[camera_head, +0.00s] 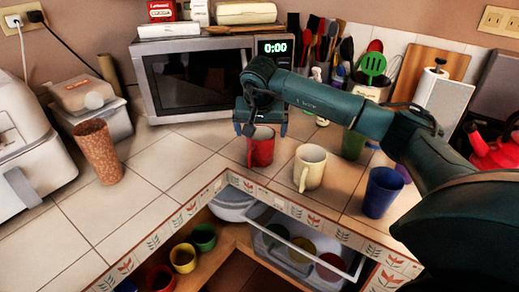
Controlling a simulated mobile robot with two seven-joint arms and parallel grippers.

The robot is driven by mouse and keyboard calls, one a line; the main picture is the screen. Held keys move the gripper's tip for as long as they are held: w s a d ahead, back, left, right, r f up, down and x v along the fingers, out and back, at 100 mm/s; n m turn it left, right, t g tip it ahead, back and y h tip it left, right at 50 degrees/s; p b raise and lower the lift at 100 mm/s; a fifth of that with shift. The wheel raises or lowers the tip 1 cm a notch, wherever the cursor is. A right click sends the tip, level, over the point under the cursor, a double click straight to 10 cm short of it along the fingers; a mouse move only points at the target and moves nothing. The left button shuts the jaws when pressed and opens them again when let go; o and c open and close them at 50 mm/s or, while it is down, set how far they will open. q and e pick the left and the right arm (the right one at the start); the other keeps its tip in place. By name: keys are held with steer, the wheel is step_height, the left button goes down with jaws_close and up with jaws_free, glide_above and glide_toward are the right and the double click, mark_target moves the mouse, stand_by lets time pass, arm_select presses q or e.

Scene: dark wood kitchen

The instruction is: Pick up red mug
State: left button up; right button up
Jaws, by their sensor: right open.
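The red mug (261,150) stands upright on the tiled counter, near its front edge, below the microwave. My right gripper (260,128) is directly above the mug, pointing down, with its blue-tipped fingers open on either side of the rim. I cannot tell whether the fingers touch the mug. The gripper hides the mug's top rear part. My left gripper is not in view.
A cream mug (309,167) stands close to the right of the red mug, with a blue cup (382,192) and a green cup (353,144) farther right. The microwave (196,80) is behind. A speckled tumbler (98,151) stands left. The counter between them is clear.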

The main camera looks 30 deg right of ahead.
mark_target(261, 138)
steer(key=x, duration=0.4)
steer(key=shift+s+f+p, duration=0.1)
steer(key=shift+f+p, duration=0.15)
steer(key=shift+p, duration=0.1)
steer(key=shift+a, duration=0.1)
steer(key=c, duration=1.3)
